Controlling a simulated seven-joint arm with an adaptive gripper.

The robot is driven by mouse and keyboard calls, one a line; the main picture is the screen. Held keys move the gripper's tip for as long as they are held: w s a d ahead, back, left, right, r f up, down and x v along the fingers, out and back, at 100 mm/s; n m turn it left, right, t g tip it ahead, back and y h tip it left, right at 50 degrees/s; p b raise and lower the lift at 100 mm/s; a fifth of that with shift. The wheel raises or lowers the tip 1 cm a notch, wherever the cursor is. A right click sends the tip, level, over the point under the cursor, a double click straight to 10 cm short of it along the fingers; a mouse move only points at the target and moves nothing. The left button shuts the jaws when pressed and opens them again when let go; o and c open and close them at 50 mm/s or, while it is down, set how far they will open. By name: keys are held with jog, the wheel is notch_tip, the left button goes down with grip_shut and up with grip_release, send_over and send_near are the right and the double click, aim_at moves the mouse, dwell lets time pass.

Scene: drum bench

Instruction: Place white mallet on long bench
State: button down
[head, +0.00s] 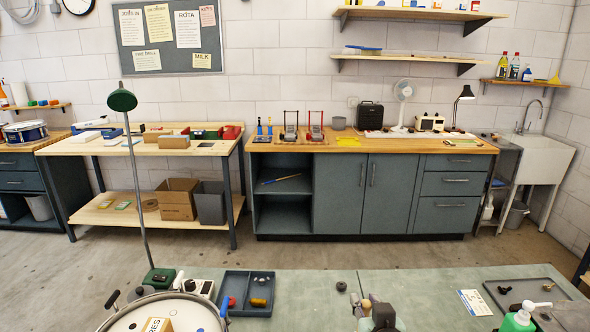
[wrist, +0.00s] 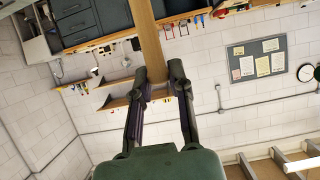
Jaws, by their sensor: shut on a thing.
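In the wrist view, my gripper (wrist: 158,74) is shut on a long wooden bar (wrist: 149,35) like a mallet's handle, which runs out through the top edge. No white head shows on it, so I cannot tell whether it is the white mallet. In the head view, my gripper (head: 361,303) is small at the bottom, over the near green worktop (head: 300,283), with a pale round end (head: 366,304) beside it. A long wood-topped bench (head: 345,145) with blue-grey cabinets stands across the floor, against the wall.

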notch_tip(320, 180, up, 5)
jog(key=shift+s+r, duration=0.1)
jog(key=s+a+n+g+y, duration=0.25)
jog(key=a+n+y, duration=0.4)
jog(key=a, duration=1.15)
jog(key=s+a+n+g+y, duration=0.7)
jog(key=s+a+n, duration=0.1)
jog(key=s+a, duration=1.15)
notch_tip(320, 180, down, 17)
jog(key=w+a+f, duration=0.2)
jog(key=a+f, duration=0.4)
jog(key=w+a+f, duration=0.3)
jog(key=a+f, duration=0.3)
jog(key=f, duration=0.1)
jog(key=shift+w+a, duration=0.2)
jog(key=shift+w, duration=0.1)
